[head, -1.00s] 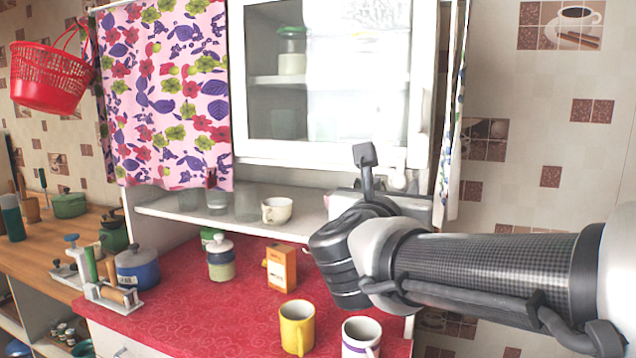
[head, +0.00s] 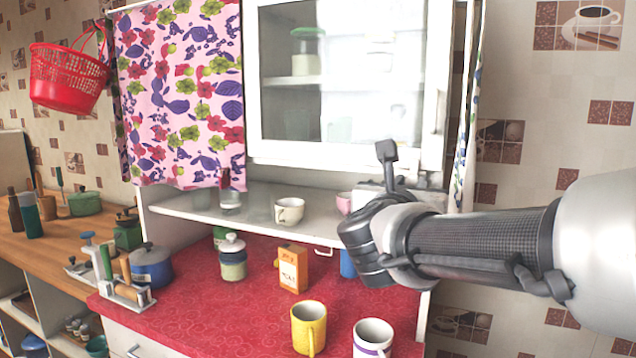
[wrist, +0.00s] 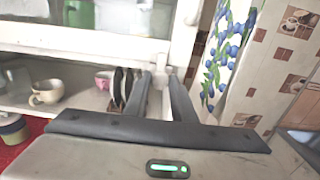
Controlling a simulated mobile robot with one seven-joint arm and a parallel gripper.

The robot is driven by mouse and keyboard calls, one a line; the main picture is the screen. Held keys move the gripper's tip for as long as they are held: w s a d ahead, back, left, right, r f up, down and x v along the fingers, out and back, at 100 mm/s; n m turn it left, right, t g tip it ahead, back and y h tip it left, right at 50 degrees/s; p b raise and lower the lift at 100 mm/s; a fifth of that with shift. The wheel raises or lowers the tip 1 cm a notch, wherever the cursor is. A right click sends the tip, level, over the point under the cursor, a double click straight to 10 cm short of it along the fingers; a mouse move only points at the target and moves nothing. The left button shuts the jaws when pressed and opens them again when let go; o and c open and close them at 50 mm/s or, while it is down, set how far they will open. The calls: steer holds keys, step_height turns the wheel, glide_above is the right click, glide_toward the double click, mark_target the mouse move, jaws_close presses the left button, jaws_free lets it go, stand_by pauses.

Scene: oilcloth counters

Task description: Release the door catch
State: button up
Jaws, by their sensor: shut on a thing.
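The glazed cabinet door (head: 345,157) has a white frame and appears shut. Its small pale catch shows at the door's lower right corner in the wrist view (wrist: 168,72). My gripper (wrist: 163,80) reaches up to that corner, with one dark finger on each side of the catch, shut on it. In the head view my wrist and arm cover the lower right of the cabinet, so the fingertips and their contact are mostly hidden there.
A floral curtain (head: 185,95) hangs left of the glass. Cups (head: 289,211) stand on the shelf below the door. The red counter holds an orange box (head: 292,268), a yellow mug (head: 309,327) and a white mug (head: 373,337). A patterned cloth (wrist: 232,50) hangs close on the right.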

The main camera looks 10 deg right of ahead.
steer(key=n+b, duration=0.1)
steer(key=n, duration=0.3)
steer(key=shift+n, duration=0.3)
steer(key=n, duration=0.4)
steer(key=shift+n, duration=0.3)
steer(key=n+p, duration=0.1)
steer(key=n, duration=0.3)
steer(key=shift+w+a+n, duration=0.1)
steer(key=shift+n, duration=0.2)
steer(key=shift+f+n+p, duration=0.1)
steer(key=shift+n+p, duration=0.55)
steer(key=shift+n, duration=1.45)
steer(key=o, duration=1)
steer(key=p+v, duration=0.1)
steer(key=v, duration=1.6)
steer(key=shift+a, duration=0.25)
